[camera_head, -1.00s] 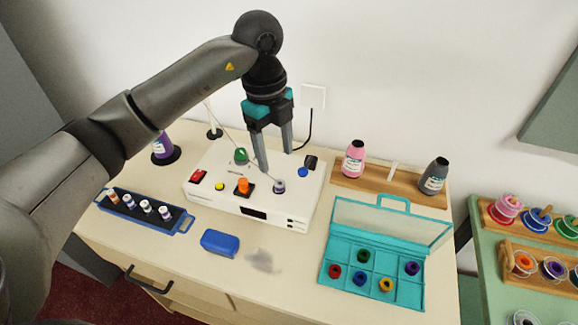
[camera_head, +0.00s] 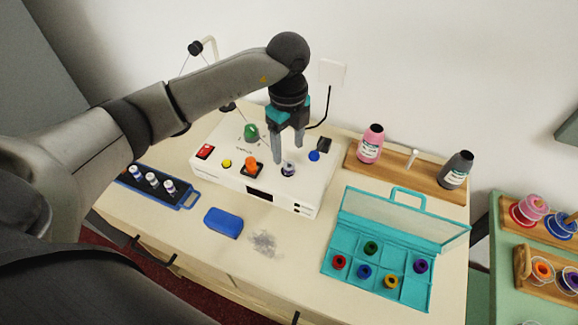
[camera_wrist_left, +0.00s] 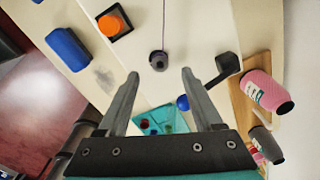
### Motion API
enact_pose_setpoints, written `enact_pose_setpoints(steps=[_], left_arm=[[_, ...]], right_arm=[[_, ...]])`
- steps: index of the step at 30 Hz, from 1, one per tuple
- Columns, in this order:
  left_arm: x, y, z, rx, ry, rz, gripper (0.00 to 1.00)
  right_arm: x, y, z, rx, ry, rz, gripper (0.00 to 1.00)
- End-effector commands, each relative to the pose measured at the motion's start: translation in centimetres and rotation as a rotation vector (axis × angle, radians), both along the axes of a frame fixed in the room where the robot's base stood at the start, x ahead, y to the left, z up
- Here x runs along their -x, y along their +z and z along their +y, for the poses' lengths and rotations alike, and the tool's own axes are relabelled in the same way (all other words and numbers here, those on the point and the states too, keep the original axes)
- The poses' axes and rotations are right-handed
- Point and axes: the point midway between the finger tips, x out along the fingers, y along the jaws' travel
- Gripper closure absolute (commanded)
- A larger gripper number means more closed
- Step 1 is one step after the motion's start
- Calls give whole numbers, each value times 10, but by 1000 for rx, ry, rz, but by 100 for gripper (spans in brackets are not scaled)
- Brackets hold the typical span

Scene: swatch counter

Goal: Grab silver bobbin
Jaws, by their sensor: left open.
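The silver bobbin (camera_head: 289,168) stands upright on the right part of the white machine's top (camera_head: 222,168), on a small dark post. It also shows in the left wrist view (camera_wrist_left: 158,61), with a thin thread running up from it. My left gripper (camera_head: 288,153) points down, open and empty, just above and behind the bobbin. In the left wrist view my left gripper (camera_wrist_left: 160,73) has its fingertips apart, with the bobbin slightly beyond the gap between them. My right gripper is not in view.
An orange knob (camera_head: 251,164), a green knob (camera_head: 251,131) and a black lever (camera_head: 324,144) stand on the machine near the bobbin. A teal open case (camera_head: 345,238) lies to the right. A blue block (camera_head: 223,222) and grey fluff (camera_head: 263,243) lie in front.

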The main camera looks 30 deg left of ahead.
Motion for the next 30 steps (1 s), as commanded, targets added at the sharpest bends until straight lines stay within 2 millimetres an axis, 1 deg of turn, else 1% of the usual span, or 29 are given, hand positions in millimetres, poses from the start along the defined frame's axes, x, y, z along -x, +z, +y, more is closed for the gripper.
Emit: enact_pose_setpoints(steps=[2,6,10,13,19,20,30], left_arm=[[1,-8,-1,0,0,4,33],[3,-30,-2,0,0,6,33],[2,-46,-2,0,1,3,33],[2,-52,-2,0,0,3,33],[1,-52,-2,1,0,1,33],[1,-52,-2,0,0,2,35],[1,-51,-2,1,0,1,73]], right_arm=[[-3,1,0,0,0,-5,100],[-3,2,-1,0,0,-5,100],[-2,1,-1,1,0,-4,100],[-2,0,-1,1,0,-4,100],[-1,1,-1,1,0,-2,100],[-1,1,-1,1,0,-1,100],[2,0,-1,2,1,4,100]])
